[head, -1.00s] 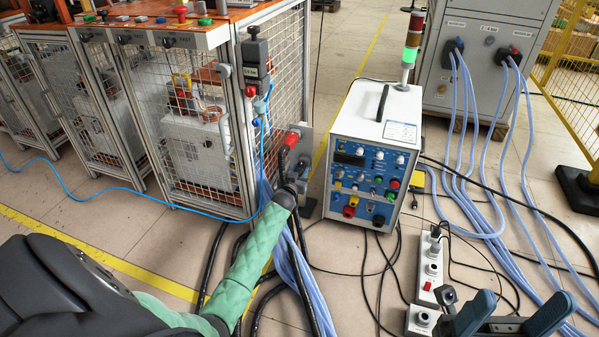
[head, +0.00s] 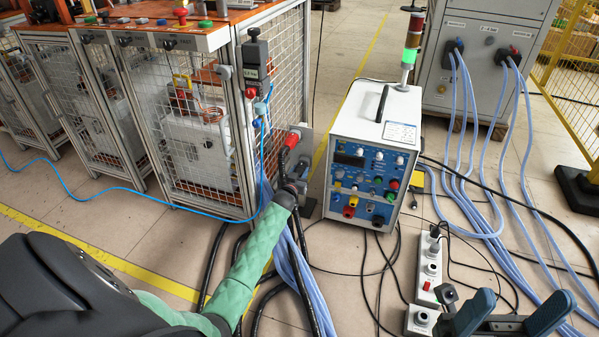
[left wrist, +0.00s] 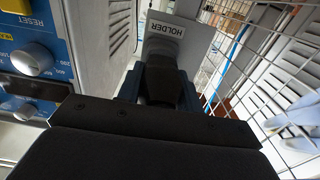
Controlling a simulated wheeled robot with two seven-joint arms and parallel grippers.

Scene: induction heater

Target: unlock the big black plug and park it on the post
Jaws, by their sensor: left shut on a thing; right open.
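My left gripper (left wrist: 160,88) is shut on the big black plug (left wrist: 160,80), whose dark body shows between the blue fingers in the left wrist view. A grey plate labelled HOLDER (left wrist: 168,36) is right beyond the plug. I cannot tell whether the plug is seated on a post there; the post itself is hidden. In the head view my left gripper (head: 292,187) is at the cage corner, below a red connector (head: 293,138) on a grey plate. Its fingers are mostly hidden by the arm. My right gripper (head: 512,319) is open and empty at the lower right.
A white control unit (head: 375,150) with a blue front panel stands right of my left gripper. The orange-topped mesh cage (head: 215,140) is to its left. Black cables (head: 305,275) and pale blue hoses (head: 289,265) cross the floor. A grey socket box (head: 431,265) stands near my right gripper.

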